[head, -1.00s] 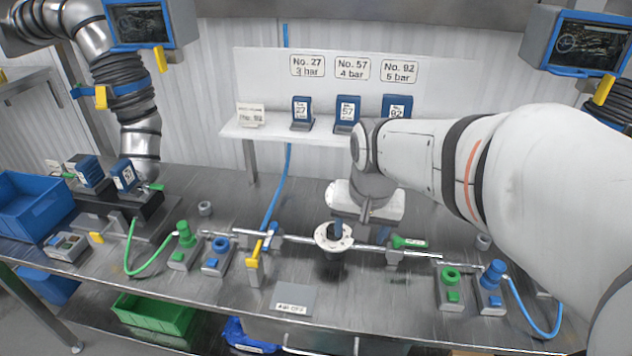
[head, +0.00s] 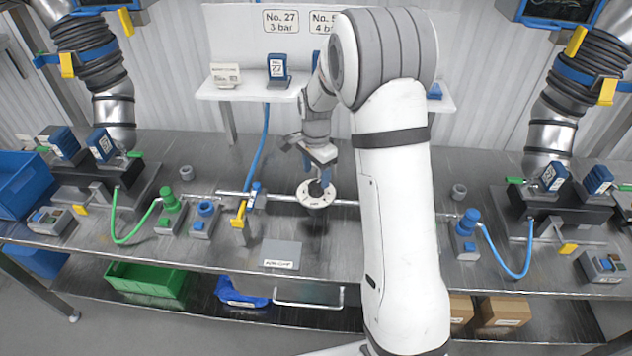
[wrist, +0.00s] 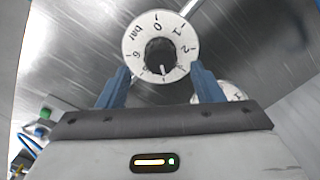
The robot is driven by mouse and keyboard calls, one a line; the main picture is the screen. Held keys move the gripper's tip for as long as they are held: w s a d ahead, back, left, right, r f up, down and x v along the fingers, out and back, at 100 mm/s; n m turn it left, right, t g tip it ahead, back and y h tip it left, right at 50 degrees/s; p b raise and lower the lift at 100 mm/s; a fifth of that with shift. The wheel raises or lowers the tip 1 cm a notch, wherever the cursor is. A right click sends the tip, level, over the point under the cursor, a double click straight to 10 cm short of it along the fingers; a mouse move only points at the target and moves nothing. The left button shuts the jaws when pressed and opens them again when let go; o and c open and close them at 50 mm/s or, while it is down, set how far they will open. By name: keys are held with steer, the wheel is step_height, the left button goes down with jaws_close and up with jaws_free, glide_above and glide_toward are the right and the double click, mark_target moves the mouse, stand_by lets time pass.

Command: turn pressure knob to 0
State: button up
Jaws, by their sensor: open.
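The pressure knob (head: 317,187) is dark and stands in the middle of a round white dial (head: 309,203) on the pipe along the bench. In the wrist view the knob (wrist: 160,46) sits in the dial's ring (wrist: 132,42), with 0 at the top and 1 and 2 to its right. A white mark on the knob is at the bottom, away from the 0. My gripper (head: 318,168) is over the dial. In the wrist view my gripper (wrist: 161,78) is open, its blue fingers apart on either side of the dial's lower part. I cannot tell whether they touch it.
A yellow-handled valve (head: 240,213) is left of the dial on the pipe. A grey labelled plate (head: 282,254) lies in front. Green (head: 171,200) and blue (head: 205,208) capped fittings stand at left. A shelf (head: 245,95) holding blue cards is behind. My arm hides the pipe's right part.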

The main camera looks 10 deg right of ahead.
mark_target(316, 184)
step_height(316, 184, down, 5)
steer(key=shift+r+p, duration=0.1)
steer(key=shift+p, duration=0.35)
steer(key=c, duration=1)
steer(key=shift+o, duration=0.2)
